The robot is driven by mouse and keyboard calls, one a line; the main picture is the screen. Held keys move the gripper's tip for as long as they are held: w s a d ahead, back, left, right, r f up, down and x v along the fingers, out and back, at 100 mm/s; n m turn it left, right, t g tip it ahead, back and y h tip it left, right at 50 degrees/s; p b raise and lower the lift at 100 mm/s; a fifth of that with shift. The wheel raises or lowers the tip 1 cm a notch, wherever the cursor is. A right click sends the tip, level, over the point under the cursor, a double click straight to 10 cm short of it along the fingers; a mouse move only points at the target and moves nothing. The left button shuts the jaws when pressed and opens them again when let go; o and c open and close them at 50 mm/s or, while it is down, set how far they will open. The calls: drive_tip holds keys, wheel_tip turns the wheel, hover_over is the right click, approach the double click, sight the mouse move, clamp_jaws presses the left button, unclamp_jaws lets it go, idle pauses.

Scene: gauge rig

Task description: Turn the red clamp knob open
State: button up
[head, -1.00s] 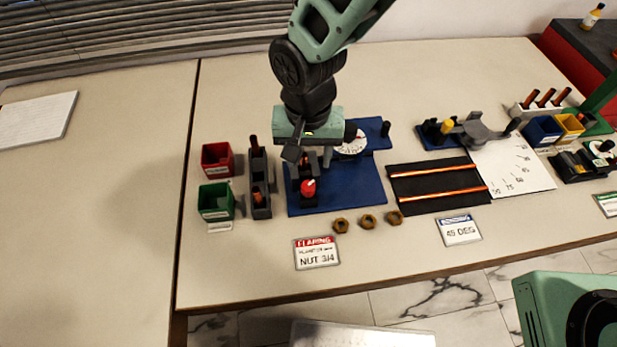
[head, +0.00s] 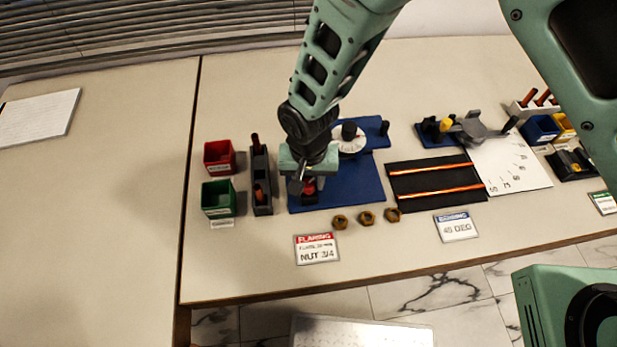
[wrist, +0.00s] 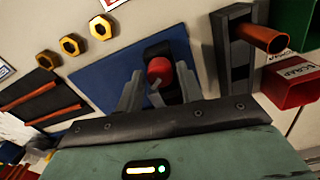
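The red clamp knob (wrist: 159,69) sits on a dark clamp block on the blue base plate (wrist: 105,75). In the head view the knob (head: 309,186) shows just below my gripper (head: 303,182), partly covered by it. In the wrist view my gripper (wrist: 158,92) has its two grey fingers apart, one on each side of the knob's near side. The fingers look open, with a gap between them and the knob. A small grey lever or pin shows just below the knob in the wrist view.
A dark rack (head: 261,185) with copper tubes stands left of the plate, with a red bin (head: 219,157) and a green bin (head: 217,198) beyond it. Several brass nuts (head: 367,217) lie in front. A white dial (head: 350,139) stands behind my gripper.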

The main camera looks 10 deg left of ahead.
drive_tip(key=c, duration=0.6)
drive_tip(key=shift+o, duration=0.3)
drive_tip(key=shift+n, duration=0.3)
drive_tip(key=n+b, duration=0.1)
drive_tip(key=n, duration=0.3)
drive_tip(key=shift+n+b, duration=0.3)
drive_tip(key=shift+b, duration=0.1)
drive_tip(key=n+b, duration=0.1)
drive_tip(key=n, duration=0.4)
drive_tip(key=shift+n, duration=0.3)
drive_tip(key=o, duration=1)
drive_tip(key=shift+c, duration=0.2)
